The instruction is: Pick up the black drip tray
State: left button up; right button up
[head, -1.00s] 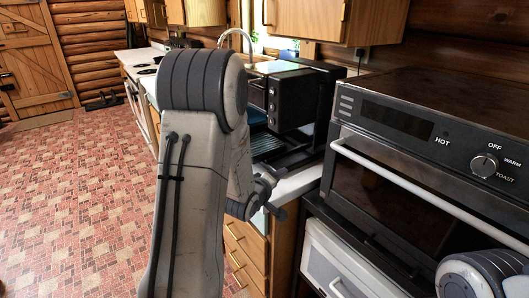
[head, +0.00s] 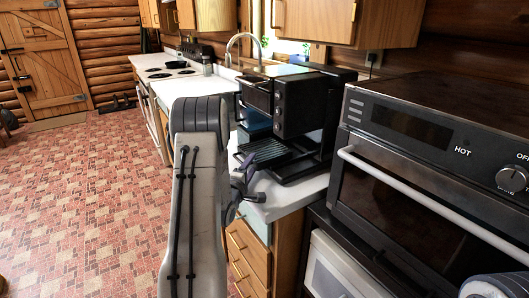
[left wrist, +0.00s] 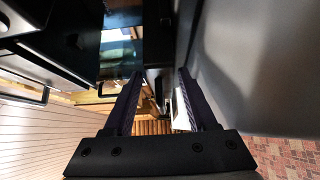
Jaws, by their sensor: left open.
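The black drip tray (head: 264,150) has a slatted top and sits low at the front of a black coffee machine (head: 305,105) on the white counter. My left gripper (head: 246,176) is just in front of the tray, near the counter's front edge, beyond my left arm. In the left wrist view its two dark fingers (left wrist: 160,98) stand apart, open, with nothing clearly held between them. Dark machine parts fill the upper part of that view; I cannot tell the tray apart from them there. My right gripper is not seen.
A large toaster oven (head: 435,160) stands close on the right. Wooden drawers (head: 248,255) lie below the counter (head: 300,195). A faucet (head: 240,45) and a stove (head: 172,71) are farther back. The tiled floor (head: 90,200) on the left is open.

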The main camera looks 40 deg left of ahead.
pick_arm(q)
jog(key=x, duration=0.3)
jog(key=shift+w+f, duration=0.1)
jog(key=shift+w, duration=0.05)
jog(key=shift+c, duration=0.3)
grip_shut()
jog(key=shift+a+r, duration=0.15)
jog(key=shift+r, duration=0.3)
jog(key=r, duration=0.6)
jog(key=shift+s+r, duration=0.3)
jog(key=shift+r, duration=0.05)
jog(key=s+a, duration=0.3)
jog(key=s, duration=0.6)
jog(key=s+a+b, duration=0.1)
jog(key=s+a, duration=0.3)
jog(key=s, duration=0.5)
jog(key=shift+a+f+b, duration=0.2)
jog(key=shift+b, duration=0.1)
